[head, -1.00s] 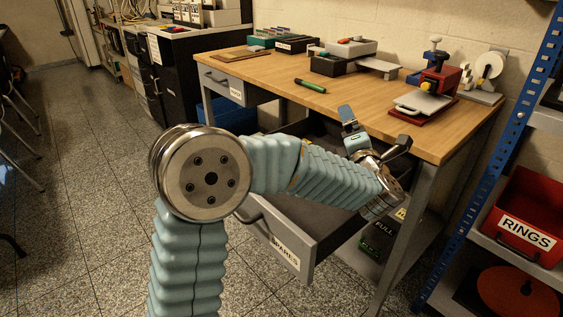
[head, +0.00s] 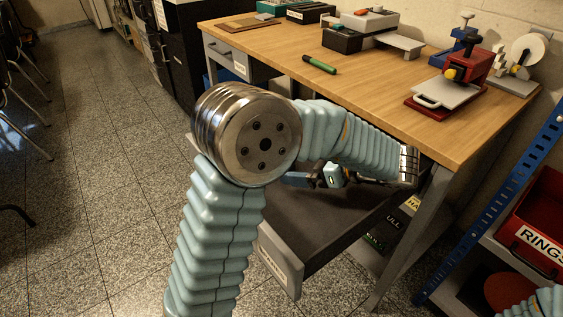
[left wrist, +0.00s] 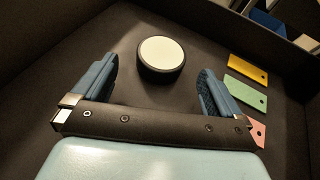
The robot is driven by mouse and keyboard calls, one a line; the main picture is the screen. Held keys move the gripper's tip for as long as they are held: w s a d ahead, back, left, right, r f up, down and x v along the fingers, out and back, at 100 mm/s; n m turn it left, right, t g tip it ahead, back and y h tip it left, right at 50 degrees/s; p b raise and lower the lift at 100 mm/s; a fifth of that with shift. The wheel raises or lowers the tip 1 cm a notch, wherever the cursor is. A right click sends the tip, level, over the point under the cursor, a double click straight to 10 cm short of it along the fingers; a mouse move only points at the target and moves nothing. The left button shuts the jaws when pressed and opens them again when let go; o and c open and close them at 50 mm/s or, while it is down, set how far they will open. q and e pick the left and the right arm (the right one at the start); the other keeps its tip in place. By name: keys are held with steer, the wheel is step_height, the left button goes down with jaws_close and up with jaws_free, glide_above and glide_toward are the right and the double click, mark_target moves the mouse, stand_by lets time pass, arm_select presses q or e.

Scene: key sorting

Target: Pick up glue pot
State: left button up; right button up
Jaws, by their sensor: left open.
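A round dark pot with a pale lid (left wrist: 161,54), which looks like the glue pot, stands on the drawer floor in the left wrist view. My left gripper (left wrist: 157,78) is open and empty, its two blue fingers pointing toward the pot, one to each side. The pot lies just ahead of the fingertips, apart from them. In the head view my left gripper (head: 315,179) is low over the open drawer (head: 300,215), below the tabletop edge. The pot cannot be made out there. My right gripper is out of view.
Yellow (left wrist: 248,68), green (left wrist: 245,94) and pink tags lie right of the pot. Drawer walls close in around the gripper. The wooden bench (head: 420,110) overhangs above, with a green marker (head: 319,64) and a red press (head: 466,68) on it. A red bin (head: 535,225) is at right.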

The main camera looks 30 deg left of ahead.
arm_select(q)
steer(key=p+x, duration=0.1)
steer(key=x, duration=0.5)
steer(key=shift+w+a+r, duration=0.1)
steer(key=shift+a+r, duration=0.05)
steer(key=shift+c, duration=0.3)
steer(key=c, duration=1.1)
steer(key=shift+o, duration=0.2)
steer(key=shift+r, duration=0.1)
